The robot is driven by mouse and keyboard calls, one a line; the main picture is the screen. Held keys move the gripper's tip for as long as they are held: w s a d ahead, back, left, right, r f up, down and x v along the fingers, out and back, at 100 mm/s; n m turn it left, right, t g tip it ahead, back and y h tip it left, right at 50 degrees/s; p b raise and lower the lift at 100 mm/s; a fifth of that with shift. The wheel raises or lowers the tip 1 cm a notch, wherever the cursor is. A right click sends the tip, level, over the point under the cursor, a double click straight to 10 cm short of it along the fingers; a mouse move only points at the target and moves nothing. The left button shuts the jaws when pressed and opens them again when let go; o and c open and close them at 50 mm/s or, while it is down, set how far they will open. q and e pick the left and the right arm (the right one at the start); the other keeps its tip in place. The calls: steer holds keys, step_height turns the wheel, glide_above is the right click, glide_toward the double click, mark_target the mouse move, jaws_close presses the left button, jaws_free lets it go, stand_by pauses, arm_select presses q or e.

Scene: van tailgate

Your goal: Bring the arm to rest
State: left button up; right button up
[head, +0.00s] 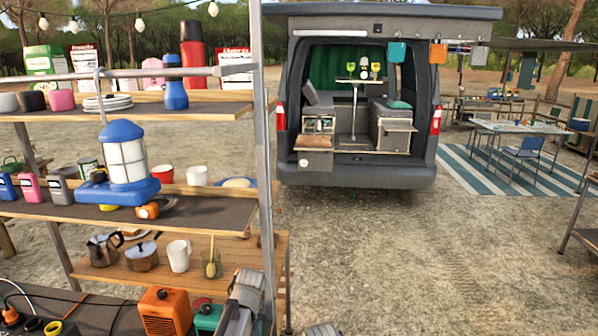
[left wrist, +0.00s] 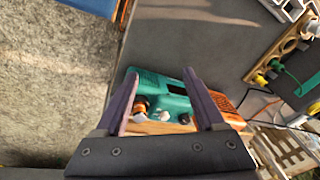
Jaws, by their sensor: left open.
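My left gripper (left wrist: 160,76) is open in the left wrist view, its two dark fingers spread with nothing between the tips. Beyond the fingers lies a teal device (left wrist: 168,98) with round knobs, with an orange device (left wrist: 224,108) beside it. I cannot tell how far the fingers are from them. In the head view my grey left arm (head: 240,302) shows at the bottom, in front of the shelf rack; its fingers are not clearly visible there. My right gripper is in neither view.
A shelf rack (head: 262,150) with a blue lantern (head: 125,160), mugs and pots fills the left. The orange device (head: 165,312) and teal device (head: 208,318) sit low on it. A van (head: 355,178) stands behind open gravel (head: 400,260). A table edge (head: 582,238) is at right.

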arm_select(q)
steer(key=s+d+m, duration=0.4)
steer(key=s+d, duration=0.1)
steer(key=s, duration=0.4)
steer(key=s+d+m+g+h, duration=0.1)
steer(key=s+d+m, duration=0.3)
steer(key=s, duration=0.5)
steer(key=shift+s+d+f+m, duration=0.3)
steer(key=shift+d+m, duration=0.1)
steer(key=shift+d, duration=0.5)
steer(key=shift+c, duration=0.3)
